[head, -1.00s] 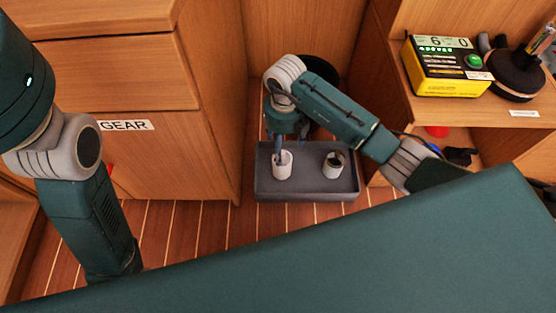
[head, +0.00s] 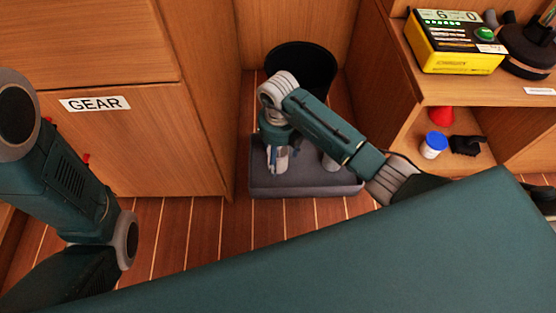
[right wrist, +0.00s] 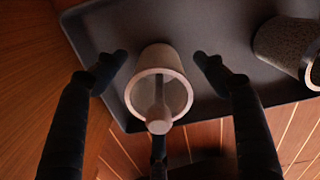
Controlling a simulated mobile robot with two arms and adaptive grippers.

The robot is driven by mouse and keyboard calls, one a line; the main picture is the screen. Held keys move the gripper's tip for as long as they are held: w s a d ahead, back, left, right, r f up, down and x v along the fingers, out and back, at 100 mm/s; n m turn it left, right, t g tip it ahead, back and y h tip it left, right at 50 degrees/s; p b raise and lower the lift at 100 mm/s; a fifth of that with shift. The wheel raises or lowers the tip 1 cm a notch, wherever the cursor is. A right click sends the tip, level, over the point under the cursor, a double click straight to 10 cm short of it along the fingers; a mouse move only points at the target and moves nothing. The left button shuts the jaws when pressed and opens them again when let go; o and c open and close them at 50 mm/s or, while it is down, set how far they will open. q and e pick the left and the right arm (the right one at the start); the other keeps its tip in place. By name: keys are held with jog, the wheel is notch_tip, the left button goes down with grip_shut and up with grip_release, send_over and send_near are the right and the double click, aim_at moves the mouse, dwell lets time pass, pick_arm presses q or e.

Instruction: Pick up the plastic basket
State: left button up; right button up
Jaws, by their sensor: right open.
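A dark grey shallow rectangular tray (head: 300,187) lies on the floor, and its rim and bare bottom show in the right wrist view (right wrist: 215,30). A black round open bin (head: 302,62) stands behind it; I cannot tell whether either is the plastic basket. My right gripper (head: 277,158) is above the tray's left part. In the right wrist view the gripper (right wrist: 161,64) is open, with its fingers on either side of a pale cup (right wrist: 160,60); I cannot tell if they touch. My left gripper is out of view.
A wooden cabinet labelled GEAR (head: 150,150) is close on the left. A wooden shelf unit (head: 380,75) on the right holds a yellow-black device (head: 455,45) and a blue-lidded jar (head: 434,145).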

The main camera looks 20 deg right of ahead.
jog(key=c, duration=1.4)
jog(key=shift+r, duration=0.15)
